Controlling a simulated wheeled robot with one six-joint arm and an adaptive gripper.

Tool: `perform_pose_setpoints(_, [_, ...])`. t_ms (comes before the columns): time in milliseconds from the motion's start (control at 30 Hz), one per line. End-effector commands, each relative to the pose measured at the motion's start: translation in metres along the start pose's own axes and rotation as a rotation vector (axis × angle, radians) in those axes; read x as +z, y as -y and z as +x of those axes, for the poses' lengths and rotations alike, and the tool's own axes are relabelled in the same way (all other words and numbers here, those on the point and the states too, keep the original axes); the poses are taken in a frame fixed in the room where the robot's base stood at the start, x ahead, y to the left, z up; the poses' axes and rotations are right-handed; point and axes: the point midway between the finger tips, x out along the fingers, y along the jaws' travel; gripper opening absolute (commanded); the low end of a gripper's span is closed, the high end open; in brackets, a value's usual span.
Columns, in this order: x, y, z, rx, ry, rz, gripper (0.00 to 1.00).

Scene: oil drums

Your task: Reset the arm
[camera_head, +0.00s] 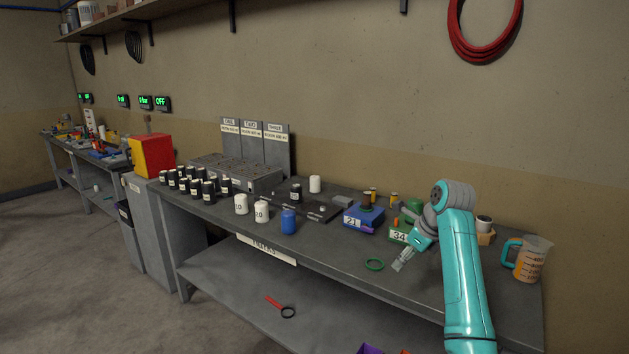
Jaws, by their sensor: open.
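My teal arm rises at the right of the view, bent at a grey joint, with its forearm pointing down and left. My gripper (402,261) hangs over the right part of the grey workbench (335,255), in front of the box marked 34 (398,236). Its fingers look empty. Whether the fingertips touch the bench top cannot be told. A green ring (374,264) lies on the bench just left of the fingers.
A measuring jug (531,262) stands at the bench's right end. A blue box marked 21 (363,217), a blue can (288,221), white cans (261,211) and several black cans (208,192) stand leftward. A red-handled tool (280,306) lies on the lower shelf.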

Motion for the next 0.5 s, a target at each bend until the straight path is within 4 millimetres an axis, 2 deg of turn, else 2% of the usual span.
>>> perform_pose_setpoints(367, [-0.035,-0.02,0.069,-0.046,0.027,-0.129,0.63])
perform_pose_setpoints(500, [-0.059,-0.036,0.108,-0.081,0.043,-0.215,0.63])
